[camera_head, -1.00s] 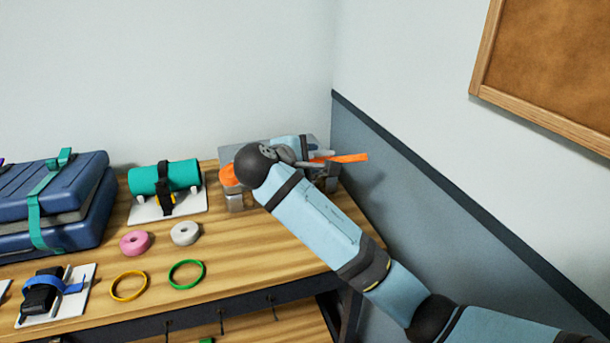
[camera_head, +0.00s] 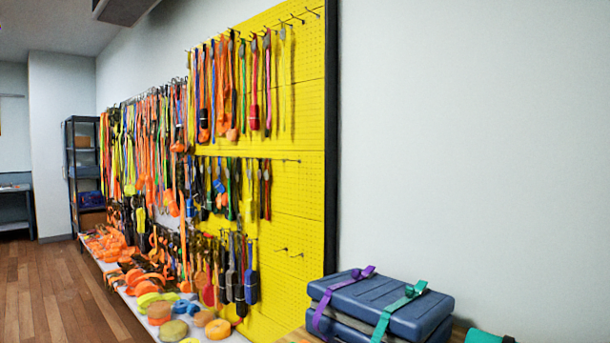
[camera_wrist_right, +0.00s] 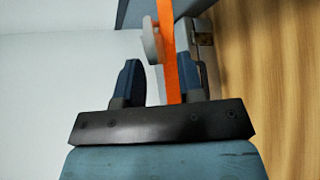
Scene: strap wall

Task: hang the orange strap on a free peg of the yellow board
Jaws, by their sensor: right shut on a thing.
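The yellow board (camera_head: 297,120) stands on the wall in the middle of the head view, with rows of straps hanging on its left part. Bare pegs show near its right side: a lower pair (camera_head: 290,252), a middle-row peg (camera_head: 290,160) and top pegs (camera_head: 312,13). In the right wrist view, my right gripper (camera_wrist_right: 158,78) is shut on the orange strap (camera_wrist_right: 170,45), which runs up between the fingers as a flat band. The strap's far end is out of frame. Neither gripper shows in the head view now.
Blue cases (camera_head: 380,303) with purple and teal straps sit at the board's lower right. Rolled straps (camera_head: 160,312) lie on a low shelf below the board. Wood floor (camera_head: 50,295) is clear at left. A wooden surface (camera_wrist_right: 265,90) is beside my right gripper.

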